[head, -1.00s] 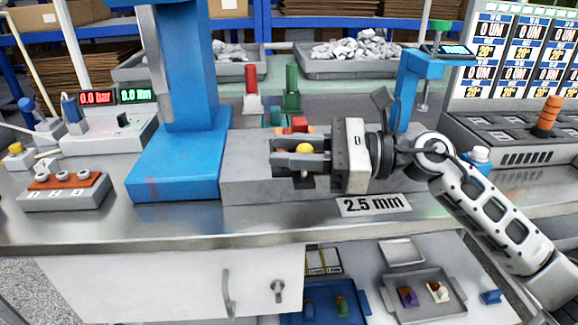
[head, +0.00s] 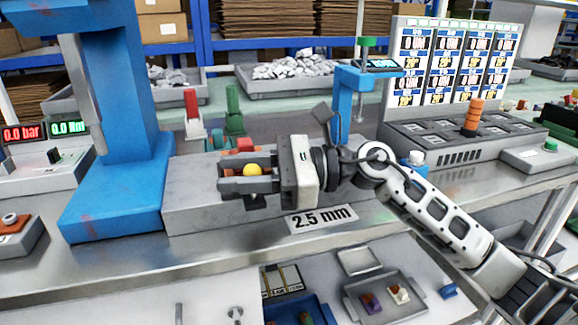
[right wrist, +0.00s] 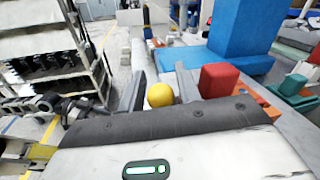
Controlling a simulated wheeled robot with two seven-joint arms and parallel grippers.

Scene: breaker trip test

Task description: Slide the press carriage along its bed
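The grey press bed (head: 190,205) lies on the bench beside the blue press column (head: 125,125). A yellow ball knob (head: 253,170) stands over the bed, with a red block (head: 245,145) behind it; the carriage under the knob is mostly hidden by my gripper. My right gripper (head: 230,177) reaches in from the right, pointing left, with a finger on each side of the knob. In the right wrist view the knob (right wrist: 160,95) sits between the two fingers, close to both; whether they touch it or its stem is unclear. My left gripper is not in view.
A plate marked 2.5 mm (head: 320,218) lies at the bed's front right. A red post (head: 192,118) and a green post (head: 234,110) stand behind the bed. A blue stand (head: 342,105), a bottle (head: 415,163) and a grey console (head: 450,135) are to the right.

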